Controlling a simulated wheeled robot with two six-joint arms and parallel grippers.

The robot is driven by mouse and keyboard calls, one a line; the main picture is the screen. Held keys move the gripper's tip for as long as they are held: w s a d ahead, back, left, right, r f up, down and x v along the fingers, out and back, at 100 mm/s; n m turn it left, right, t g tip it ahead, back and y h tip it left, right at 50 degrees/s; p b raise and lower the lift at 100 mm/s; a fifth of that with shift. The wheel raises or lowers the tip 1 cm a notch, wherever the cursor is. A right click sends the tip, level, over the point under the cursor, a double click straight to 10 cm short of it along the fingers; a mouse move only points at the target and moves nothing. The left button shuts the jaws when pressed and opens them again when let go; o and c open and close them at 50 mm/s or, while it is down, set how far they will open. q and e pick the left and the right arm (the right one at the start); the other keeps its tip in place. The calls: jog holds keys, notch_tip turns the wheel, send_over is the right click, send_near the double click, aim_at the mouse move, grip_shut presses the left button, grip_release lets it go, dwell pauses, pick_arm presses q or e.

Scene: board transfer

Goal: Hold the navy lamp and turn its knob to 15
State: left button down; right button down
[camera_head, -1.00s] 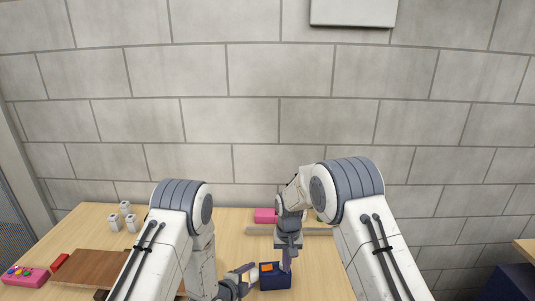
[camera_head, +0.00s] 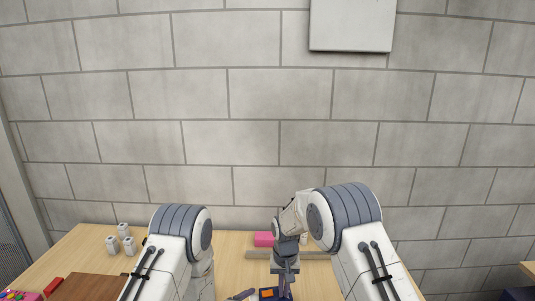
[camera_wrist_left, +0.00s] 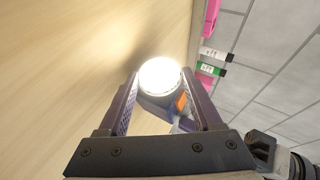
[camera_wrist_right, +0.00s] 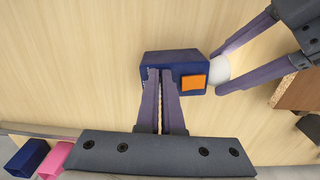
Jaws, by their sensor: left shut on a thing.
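The navy lamp (camera_wrist_right: 148,60) is a dark blue box with an orange square (camera_wrist_right: 193,81) on it and a whitish round head (camera_wrist_right: 218,70) on its right side in the right wrist view. In the left wrist view the lamp head glows bright white (camera_wrist_left: 159,75). My left gripper (camera_wrist_left: 160,85) is shut on the lamp, its fingers on either side of the head. My right gripper (camera_wrist_right: 162,73) is over the navy box with its fingers close together. The knob is hidden, so I cannot tell whether they grip it. In the head view the lamp (camera_head: 267,294) is at the bottom edge.
A pink block (camera_head: 264,239) and a long grey-brown bar (camera_head: 258,254) lie behind my right gripper. Several white containers (camera_head: 123,230) stand at the left back. A brown board (camera_head: 90,287) and a red block (camera_head: 53,286) are at front left.

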jog(key=shift+w+a+r, duration=0.1)
jog(key=shift+w+a, duration=0.15)
dwell(0.4)
jog(key=shift+s+a, duration=0.2)
jog(key=shift+s, duration=0.25)
notch_tip(320, 180, up, 6)
jog(key=shift+s+d+f, duration=0.1)
dwell(0.3)
jog(key=shift+d+f, duration=0.35)
jog(key=shift+f, duration=0.65)
jog(key=shift+d+f, duration=0.35)
jog(key=shift+f, duration=0.7)
jog(key=shift+d+f, duration=0.35)
jog(key=shift+f, duration=0.65)
